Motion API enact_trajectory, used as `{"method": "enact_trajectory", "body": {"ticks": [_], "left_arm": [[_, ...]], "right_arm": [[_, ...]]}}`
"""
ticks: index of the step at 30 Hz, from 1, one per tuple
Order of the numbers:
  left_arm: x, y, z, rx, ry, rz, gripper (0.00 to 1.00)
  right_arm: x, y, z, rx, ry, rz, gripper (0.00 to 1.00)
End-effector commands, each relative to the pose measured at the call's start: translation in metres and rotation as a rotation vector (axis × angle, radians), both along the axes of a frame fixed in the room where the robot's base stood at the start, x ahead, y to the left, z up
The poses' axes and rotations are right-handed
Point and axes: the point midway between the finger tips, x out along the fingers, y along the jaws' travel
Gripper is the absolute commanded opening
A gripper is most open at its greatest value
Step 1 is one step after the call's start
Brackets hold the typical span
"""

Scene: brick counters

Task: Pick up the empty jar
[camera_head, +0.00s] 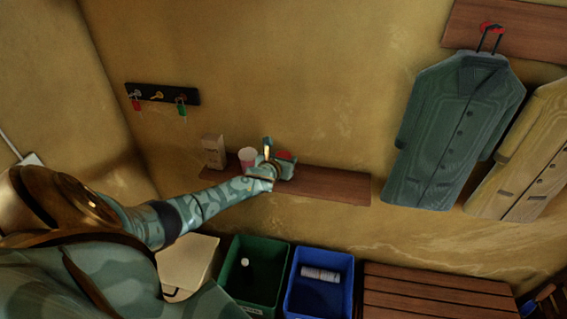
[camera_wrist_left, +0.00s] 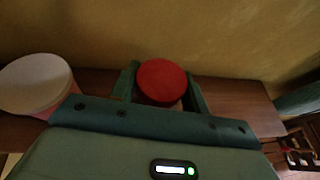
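A jar with a round red lid (camera_head: 287,156) stands on the wooden wall shelf. In the left wrist view the red lid (camera_wrist_left: 162,81) shows from above and hides nearly all of the jar's body, so I cannot see whether it is empty. My left gripper (camera_head: 277,160) is at the shelf with its fingers on either side of the jar. In the left wrist view the fingers of the left gripper (camera_wrist_left: 163,90) are apart, close to the lid's sides; no firm grip shows. My right gripper is not in view.
On the shelf (camera_head: 335,187), left of the jar, stand a white-topped pink tub (camera_head: 248,157) and a beige carton (camera_head: 213,152). Below are a green bin (camera_head: 232,270) and a blue bin (camera_head: 345,275). Coats hang at right. The shelf's right part is clear.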

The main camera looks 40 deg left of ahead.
Motion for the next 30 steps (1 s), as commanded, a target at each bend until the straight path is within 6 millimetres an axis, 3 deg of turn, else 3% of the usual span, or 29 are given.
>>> {"method": "enact_trajectory", "body": {"ticks": [11, 14, 15, 19, 28, 30], "left_arm": [[-0.004, -0.002, -0.006, -0.003, 0.013, -0.001, 0.19], [-0.004, -0.002, 0.0, 0.0, 0.014, -0.002, 0.19], [-0.004, -0.001, 0.005, 0.0, 0.014, -0.002, 0.14], [-0.003, -0.001, 0.029, 0.002, 0.009, -0.003, 0.14], [-0.056, -0.009, 0.094, 0.003, 0.01, -0.006, 0.14], [-0.075, -0.011, 0.096, 0.001, 0.013, -0.005, 0.14]], "right_arm": [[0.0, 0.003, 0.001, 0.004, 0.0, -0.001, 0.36], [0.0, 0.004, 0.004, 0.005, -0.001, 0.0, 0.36], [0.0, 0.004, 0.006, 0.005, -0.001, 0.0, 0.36], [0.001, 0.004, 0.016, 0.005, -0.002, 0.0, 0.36], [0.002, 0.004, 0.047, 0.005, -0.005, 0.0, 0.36], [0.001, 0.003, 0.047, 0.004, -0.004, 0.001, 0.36]]}}
